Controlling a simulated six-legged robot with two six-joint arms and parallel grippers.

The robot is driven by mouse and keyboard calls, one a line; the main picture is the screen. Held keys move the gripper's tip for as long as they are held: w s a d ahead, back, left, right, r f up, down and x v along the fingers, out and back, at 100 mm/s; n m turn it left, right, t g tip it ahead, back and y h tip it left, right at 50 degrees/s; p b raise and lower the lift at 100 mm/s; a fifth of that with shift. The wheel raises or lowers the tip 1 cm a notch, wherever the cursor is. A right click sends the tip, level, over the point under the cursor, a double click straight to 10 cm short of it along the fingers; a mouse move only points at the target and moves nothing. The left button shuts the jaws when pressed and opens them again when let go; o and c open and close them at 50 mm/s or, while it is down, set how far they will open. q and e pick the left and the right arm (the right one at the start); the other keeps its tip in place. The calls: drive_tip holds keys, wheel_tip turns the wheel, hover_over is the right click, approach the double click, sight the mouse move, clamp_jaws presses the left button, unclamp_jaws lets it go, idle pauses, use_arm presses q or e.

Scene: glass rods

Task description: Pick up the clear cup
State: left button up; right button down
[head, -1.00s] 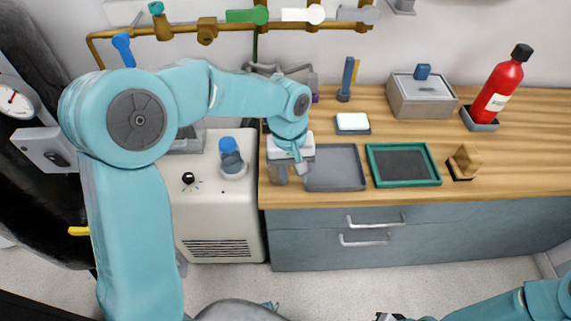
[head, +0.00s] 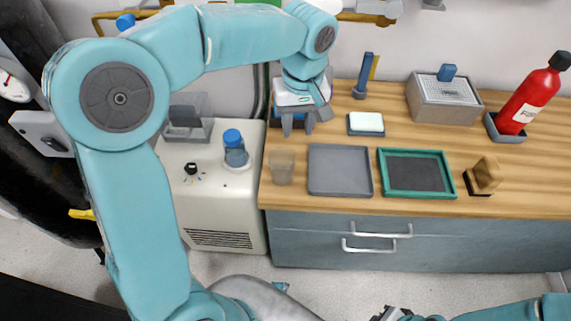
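The clear cup (head: 282,167) stands on the left end of the wooden counter, near its front edge, left of a grey tray. It looks see-through and brownish against the wood. My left gripper (head: 298,130) is behind and above the cup in the head view, pointing down. Its two fingers are apart with nothing seen between them, and it is clear of the cup. Of my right gripper, only a dark part (head: 390,314) shows at the bottom edge; its fingers cannot be made out.
A grey tray (head: 313,187) and a green-rimmed tray (head: 386,188) lie right of the cup. Behind them are a white block in a dish (head: 366,122) and a blue-handled stand (head: 361,90). A red bottle (head: 526,97) is far right.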

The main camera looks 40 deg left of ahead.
sight(294, 152)
use_arm(q)
drive_tip(key=f, duration=0.6)
drive_tip(key=f+b, duration=0.1)
drive_tip(key=f, duration=0.2)
drive_tip(key=shift+s+a+f, duration=0.15)
drive_tip(key=shift+s+a, duration=0.05)
drive_tip(key=shift+s, duration=0.05)
wheel_tip(294, 152, down, 5)
drive_tip(key=shift+f, duration=0.1)
clamp_jaws()
